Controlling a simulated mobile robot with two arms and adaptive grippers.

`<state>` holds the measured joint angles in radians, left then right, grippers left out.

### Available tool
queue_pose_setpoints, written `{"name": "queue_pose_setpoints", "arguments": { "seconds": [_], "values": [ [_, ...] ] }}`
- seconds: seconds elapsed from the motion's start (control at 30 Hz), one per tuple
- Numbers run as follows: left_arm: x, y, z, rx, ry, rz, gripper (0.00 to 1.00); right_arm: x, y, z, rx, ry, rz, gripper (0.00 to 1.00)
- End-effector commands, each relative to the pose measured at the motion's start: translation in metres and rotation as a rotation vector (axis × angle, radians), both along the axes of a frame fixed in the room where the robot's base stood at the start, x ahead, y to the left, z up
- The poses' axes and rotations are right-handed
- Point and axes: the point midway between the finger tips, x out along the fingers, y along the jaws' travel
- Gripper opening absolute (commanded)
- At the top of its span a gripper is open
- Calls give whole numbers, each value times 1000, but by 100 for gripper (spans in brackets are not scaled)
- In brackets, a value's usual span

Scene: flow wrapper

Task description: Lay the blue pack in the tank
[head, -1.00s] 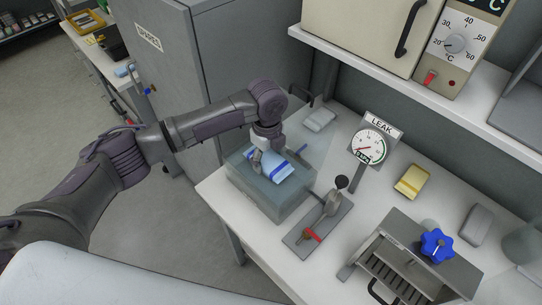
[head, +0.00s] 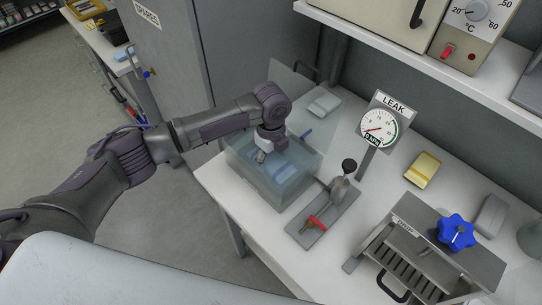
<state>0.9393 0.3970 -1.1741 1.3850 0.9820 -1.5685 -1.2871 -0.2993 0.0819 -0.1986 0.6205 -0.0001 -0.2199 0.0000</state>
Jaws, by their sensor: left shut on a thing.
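The blue pack (head: 286,172) is white and blue and shows through the clear wall, low inside the tank. The tank (head: 252,187) is a clear box at the bench's left front, with a see-through lid (head: 296,92) standing raised at its back. My left gripper (head: 262,157) points down into the tank and is shut on the near left part of the pack. The tank wall blurs the fingertips and the pack's underside, so I cannot tell whether the pack touches the bottom. My right gripper is not in view.
A yellow pack (head: 423,170), a grey pack (head: 322,105) and a metal unit with a blue knob (head: 456,233) are on the bench.

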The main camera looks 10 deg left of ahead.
Motion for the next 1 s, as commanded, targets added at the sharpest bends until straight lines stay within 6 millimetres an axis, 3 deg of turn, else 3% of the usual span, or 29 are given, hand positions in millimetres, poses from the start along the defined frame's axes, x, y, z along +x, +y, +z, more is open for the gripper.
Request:
{"name": "queue_pose_setpoints", "arguments": {
  "seconds": [0.07, 0.1, 0.27, 0.67, 0.77, 1.0],
  "values": [
    [0, 0, 0, 0, 0, 0, 33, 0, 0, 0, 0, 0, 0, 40],
    [0, 0, 0, 0, 0, 0, 73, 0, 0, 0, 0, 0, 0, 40],
    [0, 0, 0, 0, 0, 0, 97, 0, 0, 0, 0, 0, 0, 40],
    [1, 0, 6, -1, -2, 1, 97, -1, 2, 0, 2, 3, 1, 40],
    [1, 0, 19, -2, -3, 0, 97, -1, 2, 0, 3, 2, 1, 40],
    [1, 0, 70, -2, -5, 0, 97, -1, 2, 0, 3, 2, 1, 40]
  ]
}}
